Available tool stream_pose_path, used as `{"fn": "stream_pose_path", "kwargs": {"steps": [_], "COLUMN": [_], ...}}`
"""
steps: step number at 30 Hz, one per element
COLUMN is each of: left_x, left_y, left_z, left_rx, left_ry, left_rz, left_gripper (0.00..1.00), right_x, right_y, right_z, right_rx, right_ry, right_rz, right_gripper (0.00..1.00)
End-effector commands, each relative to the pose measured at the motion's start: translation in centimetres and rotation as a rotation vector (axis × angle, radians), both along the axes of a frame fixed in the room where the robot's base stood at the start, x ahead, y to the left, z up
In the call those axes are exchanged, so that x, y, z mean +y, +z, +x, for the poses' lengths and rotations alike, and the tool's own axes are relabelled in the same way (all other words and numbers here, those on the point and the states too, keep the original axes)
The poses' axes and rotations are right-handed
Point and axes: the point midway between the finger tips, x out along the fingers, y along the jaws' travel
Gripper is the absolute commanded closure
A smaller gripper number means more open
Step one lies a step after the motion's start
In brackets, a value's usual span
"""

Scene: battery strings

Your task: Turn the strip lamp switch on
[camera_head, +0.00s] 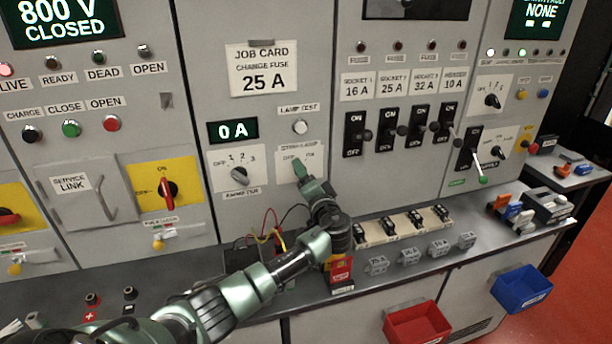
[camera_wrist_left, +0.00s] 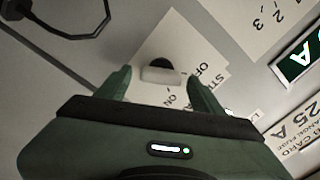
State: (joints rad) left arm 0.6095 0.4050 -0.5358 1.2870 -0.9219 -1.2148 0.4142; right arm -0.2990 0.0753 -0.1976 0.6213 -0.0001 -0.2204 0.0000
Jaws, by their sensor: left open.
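The strip lamp switch plate (camera_head: 314,160) is a white label on the grey panel, marked OFF and ON, below the lamp test button. My left gripper (camera_head: 300,169) is in front of this plate and hides most of the knob in the head view. In the left wrist view the knob (camera_wrist_left: 161,74) is a dark round base with a pale bar. It lies between the two green fingertips of my open left gripper (camera_wrist_left: 160,86), with gaps on both sides. I cannot tell which way the knob is set. My right gripper is not in view.
The lamp test button (camera_head: 300,127) is just above, and the ammeter selector (camera_head: 239,175) is to the left. A service link handle (camera_head: 103,198) sticks out farther left. Fuse carriers (camera_head: 408,256) and a red-yellow block (camera_head: 341,274) stand on the shelf below.

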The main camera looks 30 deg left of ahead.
Motion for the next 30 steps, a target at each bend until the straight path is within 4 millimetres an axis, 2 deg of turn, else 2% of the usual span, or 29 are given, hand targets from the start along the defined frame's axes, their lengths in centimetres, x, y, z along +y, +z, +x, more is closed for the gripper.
{"fn": "stream_pose_path", "kwargs": {"steps": [3,9,10,20,30], "left_x": [-0.01,-0.03,-0.03,-0.05,-0.05], "left_y": [-0.01,-0.03,-0.03,-0.06,-0.16], "left_z": [-0.02,-0.03,-0.03,-0.03,-0.04], "left_rx": [0.0,0.001,0.001,0.036,0.214], "left_ry": [0.0,0.0,0.0,0.001,0.002], "left_rz": [0.0,0.001,0.001,0.03,0.182], "left_gripper": [0.33,0.88,0.95,0.95,0.95], "right_x": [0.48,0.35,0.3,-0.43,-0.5], "right_y": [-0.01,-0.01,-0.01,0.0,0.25], "right_z": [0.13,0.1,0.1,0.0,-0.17], "right_rx": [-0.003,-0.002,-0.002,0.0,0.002], "right_ry": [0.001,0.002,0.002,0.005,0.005], "right_rz": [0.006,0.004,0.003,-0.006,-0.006], "right_gripper": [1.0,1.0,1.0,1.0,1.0]}}
